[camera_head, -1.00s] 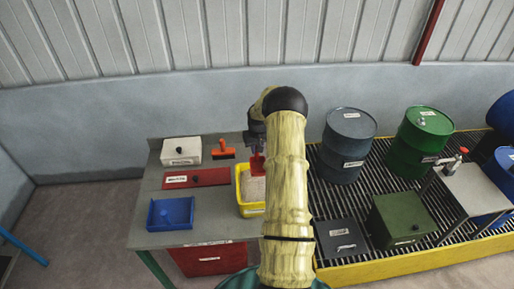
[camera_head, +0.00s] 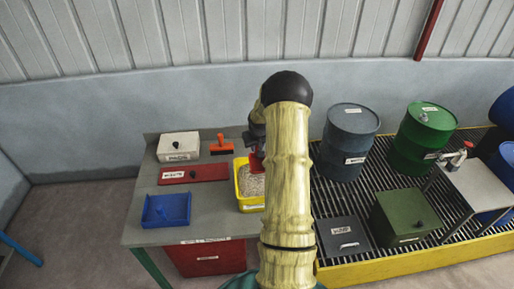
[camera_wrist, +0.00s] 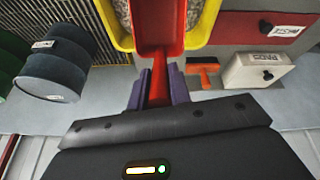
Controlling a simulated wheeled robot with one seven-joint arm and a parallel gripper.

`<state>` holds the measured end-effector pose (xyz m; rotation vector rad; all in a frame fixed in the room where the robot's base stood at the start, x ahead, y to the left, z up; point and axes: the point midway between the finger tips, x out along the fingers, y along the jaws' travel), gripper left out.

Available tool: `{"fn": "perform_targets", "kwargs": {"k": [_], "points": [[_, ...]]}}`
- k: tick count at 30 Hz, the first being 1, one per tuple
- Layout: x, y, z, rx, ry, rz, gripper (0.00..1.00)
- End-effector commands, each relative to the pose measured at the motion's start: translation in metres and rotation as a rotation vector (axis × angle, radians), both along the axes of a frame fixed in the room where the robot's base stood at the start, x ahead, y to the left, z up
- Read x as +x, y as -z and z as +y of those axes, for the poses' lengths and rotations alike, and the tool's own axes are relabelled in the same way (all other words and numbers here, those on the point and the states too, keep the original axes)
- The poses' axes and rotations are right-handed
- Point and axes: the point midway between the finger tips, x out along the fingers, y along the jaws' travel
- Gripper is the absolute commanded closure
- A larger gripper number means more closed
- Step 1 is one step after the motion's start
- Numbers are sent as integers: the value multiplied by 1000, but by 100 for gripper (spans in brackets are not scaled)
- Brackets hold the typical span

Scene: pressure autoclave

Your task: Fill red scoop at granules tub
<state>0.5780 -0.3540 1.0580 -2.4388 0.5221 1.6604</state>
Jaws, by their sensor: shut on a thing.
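My gripper (camera_wrist: 158,88) has its purple fingers shut on the handle of the red scoop (camera_wrist: 160,28). The scoop's pan lies over the yellow granules tub (camera_wrist: 205,22) in the wrist view, with granules (camera_wrist: 194,14) showing on both sides of it. The visible part of the pan shows bare red, with no granules seen in it; its far end is cut off. In the head view, the tub (camera_head: 251,208) stands at the bench's right end, partly behind my arm. Only a bit of the scoop (camera_head: 256,161) shows there. I cannot tell whether it touches the granules.
On the grey bench (camera_head: 205,222) are a white box (camera_head: 179,147), an orange-handled tool (camera_head: 221,147), a red lidded bin (camera_head: 194,173) and a blue tray (camera_head: 167,210). A blue-grey drum (camera_head: 348,143) and a green drum (camera_head: 421,140) stand on the grating to the right.

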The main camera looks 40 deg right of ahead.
Motion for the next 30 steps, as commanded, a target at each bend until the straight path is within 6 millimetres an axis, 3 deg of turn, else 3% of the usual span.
{"fn": "perform_targets", "kwargs": {"k": [30], "points": [[0,58,0,-3,-2,-3,100]]}}
